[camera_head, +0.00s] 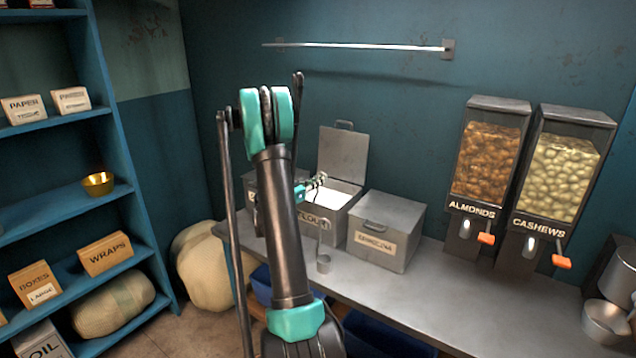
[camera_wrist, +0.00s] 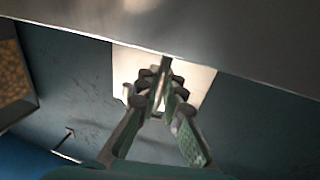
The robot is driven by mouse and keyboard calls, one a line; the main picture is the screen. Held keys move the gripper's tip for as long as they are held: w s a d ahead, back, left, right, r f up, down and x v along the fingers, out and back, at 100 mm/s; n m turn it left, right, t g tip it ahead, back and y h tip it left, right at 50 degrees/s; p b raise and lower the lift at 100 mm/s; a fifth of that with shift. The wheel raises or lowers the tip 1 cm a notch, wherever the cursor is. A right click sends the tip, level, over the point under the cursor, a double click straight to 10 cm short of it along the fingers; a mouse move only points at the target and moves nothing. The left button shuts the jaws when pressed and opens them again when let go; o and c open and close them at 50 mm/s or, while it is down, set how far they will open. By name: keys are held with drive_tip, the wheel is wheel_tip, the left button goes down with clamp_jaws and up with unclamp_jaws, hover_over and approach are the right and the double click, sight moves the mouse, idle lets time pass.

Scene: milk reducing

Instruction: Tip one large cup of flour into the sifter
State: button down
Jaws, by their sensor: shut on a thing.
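The open flour bin (camera_head: 335,222) stands on the counter with its lid (camera_head: 342,150) raised and white flour (camera_head: 345,194) inside. My gripper (camera_head: 318,181) is over the bin's opening, partly behind my arm. In the wrist view my gripper (camera_wrist: 160,92) is shut on a thin, upright handle (camera_wrist: 167,64). The cup end of that handle cannot be seen. I cannot clearly identify the sifter.
A closed bin (camera_head: 385,235) stands right of the flour bin, and another is partly behind my arm. Almond (camera_head: 487,165) and cashew (camera_head: 556,180) dispensers stand further right. Metal equipment with a round pan (camera_head: 606,322) is at the right edge. The counter (camera_head: 470,300) is clear before the dispensers.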

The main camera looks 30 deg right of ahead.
drive_tip(key=shift+r, duration=0.1)
wheel_tip(320, 180, up, 16)
drive_tip(key=shift+r, duration=0.2)
idle(1.3)
drive_tip(key=shift+a, duration=0.1)
idle(0.4)
